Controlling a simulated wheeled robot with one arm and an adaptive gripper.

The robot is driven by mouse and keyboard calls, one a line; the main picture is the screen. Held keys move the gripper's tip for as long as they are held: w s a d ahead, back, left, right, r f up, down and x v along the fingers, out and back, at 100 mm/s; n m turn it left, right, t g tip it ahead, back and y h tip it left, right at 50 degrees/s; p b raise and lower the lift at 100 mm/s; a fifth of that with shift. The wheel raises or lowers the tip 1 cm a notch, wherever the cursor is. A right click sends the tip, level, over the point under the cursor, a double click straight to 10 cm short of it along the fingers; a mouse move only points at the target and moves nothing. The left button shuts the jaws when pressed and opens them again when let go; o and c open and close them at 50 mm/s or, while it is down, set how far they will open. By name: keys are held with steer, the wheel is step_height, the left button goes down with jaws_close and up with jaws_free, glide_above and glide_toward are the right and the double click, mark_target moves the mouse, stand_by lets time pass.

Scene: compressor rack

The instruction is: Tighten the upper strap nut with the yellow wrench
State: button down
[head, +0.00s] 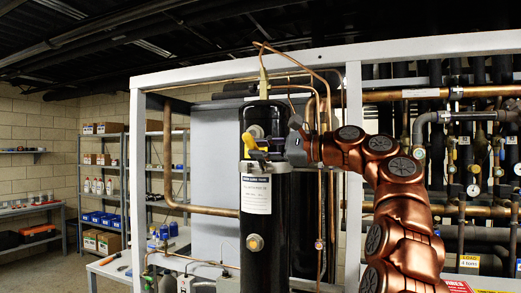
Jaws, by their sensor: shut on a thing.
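The black upright cylinder (265,215) stands at the front of the rack, with a light metal strap (283,168) around its upper part. The yellow wrench (249,142) is in front of the cylinder at about the strap's height. My gripper (266,154) reaches in from the right and is shut on the wrench. The upper strap nut cannot be made out; the wrench and gripper cover that area. Whether the wrench sits on the nut cannot be told. A round brass-coloured fitting (255,243) shows lower on the cylinder.
Thin copper pipes (319,200) run upright just right of the cylinder, close to my gripper. A pale rack frame post (353,180) stands farther right. A workbench (112,268) with bottles is at lower left, and stocked shelves (102,165) stand behind.

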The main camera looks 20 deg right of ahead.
mark_target(251, 137)
steer(key=s+a+r+p, duration=0.1)
steer(key=s+a+r, duration=0.1)
steer(key=a, duration=0.1)
steer(key=shift+s+r, duration=0.35)
steer(key=shift+s, duration=0.05)
stand_by(0.7)
stand_by(0.4)
